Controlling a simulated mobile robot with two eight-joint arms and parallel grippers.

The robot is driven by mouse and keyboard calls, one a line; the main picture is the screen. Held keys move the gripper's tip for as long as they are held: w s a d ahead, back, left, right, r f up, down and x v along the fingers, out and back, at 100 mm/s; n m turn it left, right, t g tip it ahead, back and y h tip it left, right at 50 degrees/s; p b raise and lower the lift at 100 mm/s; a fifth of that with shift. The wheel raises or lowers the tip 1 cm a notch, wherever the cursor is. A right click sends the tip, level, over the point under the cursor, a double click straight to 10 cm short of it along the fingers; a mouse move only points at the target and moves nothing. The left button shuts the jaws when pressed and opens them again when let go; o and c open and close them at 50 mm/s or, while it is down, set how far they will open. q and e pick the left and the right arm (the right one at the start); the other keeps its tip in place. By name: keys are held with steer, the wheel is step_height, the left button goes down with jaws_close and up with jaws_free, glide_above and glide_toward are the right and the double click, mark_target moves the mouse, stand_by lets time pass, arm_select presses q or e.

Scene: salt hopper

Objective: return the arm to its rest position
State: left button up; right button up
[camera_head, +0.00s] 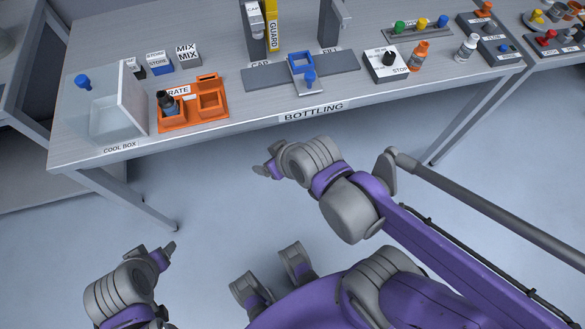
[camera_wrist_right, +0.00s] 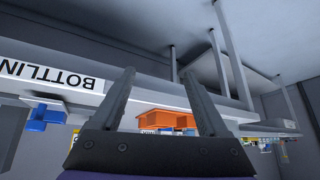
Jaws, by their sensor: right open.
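My right arm comes in from the right in the head view, and its gripper (camera_head: 264,160) hangs in front of the bench, over the floor and short of the front edge. In the right wrist view its two fingers (camera_wrist_right: 158,76) stand apart with nothing between them. My left gripper (camera_head: 158,249) is low at the left, over the floor and well away from the bench. It is small there, and its jaw gap is unclear.
The bench (camera_head: 215,143) marked BOTTLING spans the top. It carries a clear cool box (camera_head: 100,115), an orange crate (camera_head: 215,119), a grey filling station (camera_head: 335,68) with a blue holder (camera_head: 301,65), and bottles. Floor (camera_head: 215,205) between grippers is clear.

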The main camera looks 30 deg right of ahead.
steer(key=s+d+f+m+g+h, duration=0.1)
steer(key=s+d+f+g, duration=0.15)
steer(key=s, duration=0.25)
step_height(320, 180, up, 7)
steer(key=w+t+p, duration=0.1)
steer(key=p, duration=0.4)
steer(key=shift+d+p, duration=0.4)
steer(key=shift+f, duration=0.1)
